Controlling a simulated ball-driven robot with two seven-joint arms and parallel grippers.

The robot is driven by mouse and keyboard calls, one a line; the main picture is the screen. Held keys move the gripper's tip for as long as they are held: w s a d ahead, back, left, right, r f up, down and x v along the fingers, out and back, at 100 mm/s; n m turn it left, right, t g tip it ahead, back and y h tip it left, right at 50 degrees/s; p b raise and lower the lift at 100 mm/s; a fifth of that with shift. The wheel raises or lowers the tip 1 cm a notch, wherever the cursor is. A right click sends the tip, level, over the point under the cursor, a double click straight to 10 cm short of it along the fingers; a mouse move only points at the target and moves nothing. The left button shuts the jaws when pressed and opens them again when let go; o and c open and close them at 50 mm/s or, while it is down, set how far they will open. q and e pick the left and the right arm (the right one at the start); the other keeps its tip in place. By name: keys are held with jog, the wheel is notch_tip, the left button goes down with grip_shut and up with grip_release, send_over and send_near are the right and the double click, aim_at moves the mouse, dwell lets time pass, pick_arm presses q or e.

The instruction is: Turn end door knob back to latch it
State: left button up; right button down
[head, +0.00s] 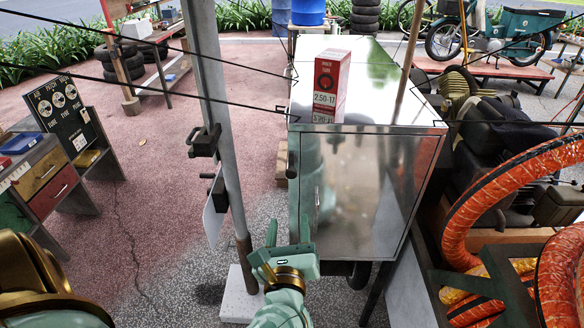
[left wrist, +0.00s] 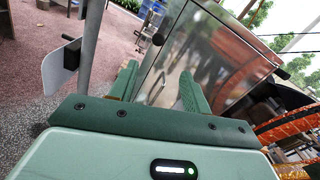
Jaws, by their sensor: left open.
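The metal compressor cabinet (head: 372,75) has a shiny end door (head: 365,190) facing me, which looks flush with its frame. My left gripper (head: 288,236) is low in front of the door's lower left part. In the left wrist view its two green fingers (left wrist: 158,88) stand apart with the door (left wrist: 190,55) behind them, and nothing is seen held. A black knob-like part (left wrist: 158,39) shows at the cabinet's left side. My right gripper is out of view.
A grey pole (head: 215,110) with a black bracket stands close left of the cabinet. A red and white box (head: 330,86) stands on top. Orange hose coils (head: 500,185) crowd the right. Open paving (head: 150,190) lies to the left.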

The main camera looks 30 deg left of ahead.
aim_at(291, 175)
pick_arm(q)
jog(key=x, duration=1.6)
jog(key=shift+a, duration=0.25)
jog(key=c, duration=1)
